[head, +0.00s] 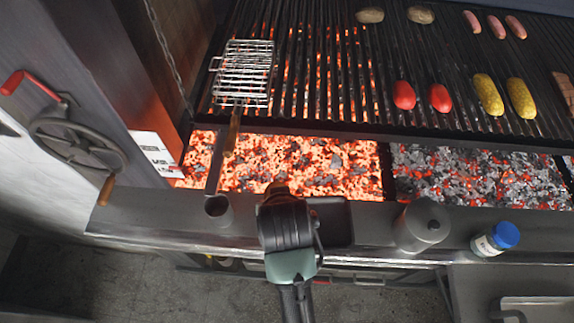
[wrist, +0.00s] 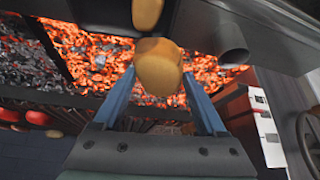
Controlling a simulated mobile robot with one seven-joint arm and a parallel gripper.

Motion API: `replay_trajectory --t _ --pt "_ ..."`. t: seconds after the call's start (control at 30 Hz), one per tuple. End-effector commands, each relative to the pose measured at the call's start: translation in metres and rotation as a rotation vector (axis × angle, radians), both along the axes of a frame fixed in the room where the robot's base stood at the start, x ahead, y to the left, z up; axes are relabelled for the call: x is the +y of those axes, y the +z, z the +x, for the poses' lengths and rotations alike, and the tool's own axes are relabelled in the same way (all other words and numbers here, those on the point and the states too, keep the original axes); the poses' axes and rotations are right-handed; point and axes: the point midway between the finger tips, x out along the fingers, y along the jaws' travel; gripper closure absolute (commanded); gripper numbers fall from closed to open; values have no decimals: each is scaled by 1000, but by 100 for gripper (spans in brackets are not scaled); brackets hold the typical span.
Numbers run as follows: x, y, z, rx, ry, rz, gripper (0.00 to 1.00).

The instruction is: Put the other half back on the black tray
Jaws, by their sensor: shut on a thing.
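My gripper (wrist: 158,76) is shut on a golden-tan half (wrist: 158,60), rounded and bread- or potato-like, held between its blue fingers. In the head view my gripper (head: 278,190) is seen from behind, over the front ledge by the coals, and mostly hides what it holds. The black tray (head: 338,222) lies on the ledge just right of my gripper, partly covered by it. In the wrist view a second tan half (wrist: 147,14) shows at the top edge, on a dark surface that looks like the tray. I cannot tell the gap between the held half and the tray.
Glowing coals (head: 330,165) lie behind the ledge. A metal cup (head: 217,210) with a long-handled wire basket (head: 243,75) above it is to the left. A grey canister (head: 422,225) and a blue-capped jar (head: 495,239) stand to the right. Red and yellow vegetables and sausages lie on the grill.

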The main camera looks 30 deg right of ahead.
Motion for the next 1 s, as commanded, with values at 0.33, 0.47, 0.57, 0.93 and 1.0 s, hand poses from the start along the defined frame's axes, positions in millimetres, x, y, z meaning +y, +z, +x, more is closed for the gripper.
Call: replay_trajectory --t 0.33,0.47,0.57,0.93,1.0 --pt "-106 -42 -36 -3 -328 -2 79" --pt "-121 -51 -44 -4 -376 -2 79" --pt "-124 -67 -46 -2 -389 -1 79" --pt "-124 -115 -45 -4 -386 -3 79" --pt "-124 -126 -46 -2 -386 -2 79"
